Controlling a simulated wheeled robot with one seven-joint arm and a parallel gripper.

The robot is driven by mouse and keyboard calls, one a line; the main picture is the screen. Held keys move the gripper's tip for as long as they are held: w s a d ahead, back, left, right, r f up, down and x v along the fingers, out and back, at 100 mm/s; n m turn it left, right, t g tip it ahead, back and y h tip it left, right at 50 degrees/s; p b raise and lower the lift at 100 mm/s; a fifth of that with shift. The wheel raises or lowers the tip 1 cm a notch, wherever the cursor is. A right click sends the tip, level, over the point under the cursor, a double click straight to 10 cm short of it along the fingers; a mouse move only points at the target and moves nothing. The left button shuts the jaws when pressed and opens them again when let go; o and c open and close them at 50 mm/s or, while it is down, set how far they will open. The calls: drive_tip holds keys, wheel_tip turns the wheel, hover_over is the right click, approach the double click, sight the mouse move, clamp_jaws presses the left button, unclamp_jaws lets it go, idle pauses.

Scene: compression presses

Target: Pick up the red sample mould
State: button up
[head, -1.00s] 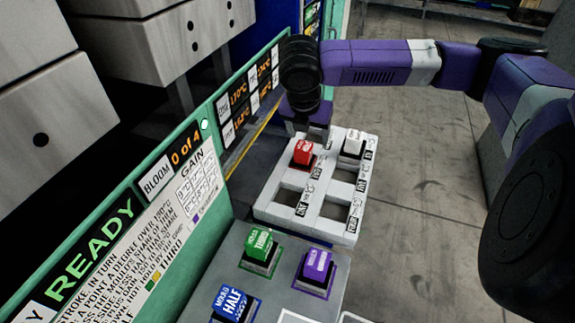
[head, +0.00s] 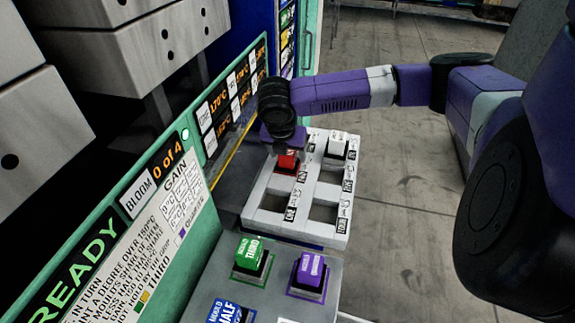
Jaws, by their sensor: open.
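The red sample mould (head: 287,162) sits in the back left compartment of a white rack (head: 262,219) with four openings. Its upper part is partly hidden by my gripper (head: 281,148), which is right above and behind it. My gripper points down with its jaws open. The fingertips are small and dark here, and I cannot tell whether they reach around the mould or touch it.
A white mould (head: 337,147) sits in the rack's back right compartment; the two front compartments are empty. Green (head: 250,252), purple (head: 311,268) and blue (head: 227,312) moulds stand on the grey bench in front. A green-framed press panel (head: 200,190) rises close on the left.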

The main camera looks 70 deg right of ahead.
clamp_jaws()
drive_tip(key=shift+r, duration=0.1)
drive_tip(key=shift+r, duration=0.15)
